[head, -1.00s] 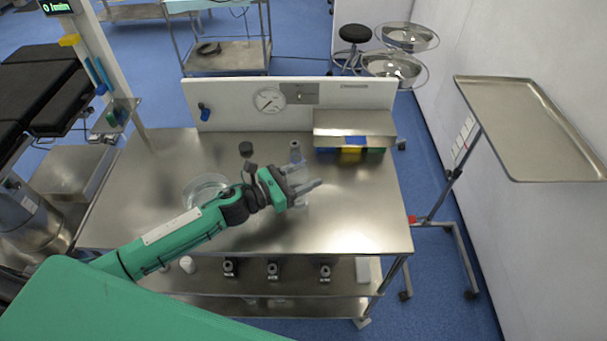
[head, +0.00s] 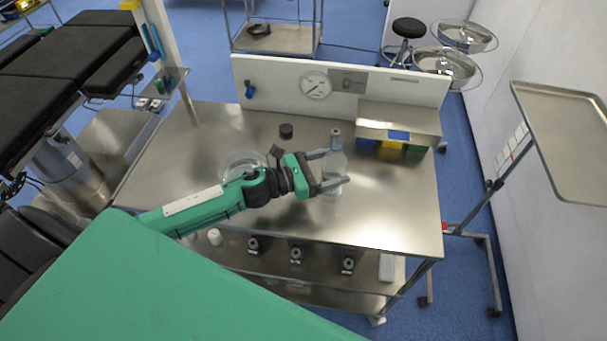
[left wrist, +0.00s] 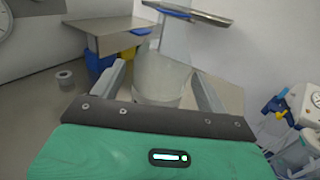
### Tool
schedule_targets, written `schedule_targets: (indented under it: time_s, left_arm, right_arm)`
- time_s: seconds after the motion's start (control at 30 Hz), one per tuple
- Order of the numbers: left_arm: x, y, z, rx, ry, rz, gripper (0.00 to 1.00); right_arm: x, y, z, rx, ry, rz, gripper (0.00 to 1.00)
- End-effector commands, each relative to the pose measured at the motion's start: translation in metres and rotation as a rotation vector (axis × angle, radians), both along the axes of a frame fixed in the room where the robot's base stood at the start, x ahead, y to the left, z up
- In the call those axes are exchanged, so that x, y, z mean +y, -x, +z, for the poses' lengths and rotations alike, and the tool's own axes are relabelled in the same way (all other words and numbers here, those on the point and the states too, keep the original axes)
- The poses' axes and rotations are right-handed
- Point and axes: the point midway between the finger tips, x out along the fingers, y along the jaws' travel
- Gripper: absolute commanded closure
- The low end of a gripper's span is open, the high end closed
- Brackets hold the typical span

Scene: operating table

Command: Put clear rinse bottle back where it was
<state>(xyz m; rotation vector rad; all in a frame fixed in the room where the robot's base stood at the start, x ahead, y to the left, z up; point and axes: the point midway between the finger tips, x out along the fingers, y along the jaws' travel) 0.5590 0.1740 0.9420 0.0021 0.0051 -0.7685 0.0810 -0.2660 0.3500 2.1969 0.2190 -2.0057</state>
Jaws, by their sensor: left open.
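The clear rinse bottle (head: 336,163) stands upright on the steel table (head: 385,205), right of the table's middle. My left gripper (head: 332,168) reaches it from the left, its two fingers apart on either side of the bottle's body. In the left wrist view the translucent bottle (left wrist: 160,78) fills the space between the open fingers, close to the palm. I cannot tell whether a finger touches it. My right gripper is not in view.
A clear bowl (head: 243,160) sits left of the bottle, partly behind my arm. A small dark round object (head: 286,131) lies behind it. A steel shelf (head: 400,118) with coloured bins (head: 394,145) stands at the back right. The table's front right is clear.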

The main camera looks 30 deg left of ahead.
Motion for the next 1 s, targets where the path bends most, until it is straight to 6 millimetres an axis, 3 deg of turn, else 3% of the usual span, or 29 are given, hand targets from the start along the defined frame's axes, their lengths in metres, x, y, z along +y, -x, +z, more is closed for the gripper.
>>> schedule_targets:
  time_s: [0.5, 1.0]
  left_arm:
    - [0.053, 0.055, -0.002, 0.001, -0.001, 0.0, 0.24]
    - [0.063, 0.065, 0.001, -0.001, -0.001, 0.0, 0.24]
  right_arm:
    - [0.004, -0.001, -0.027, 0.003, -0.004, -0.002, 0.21]
    - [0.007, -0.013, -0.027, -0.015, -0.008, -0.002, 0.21]
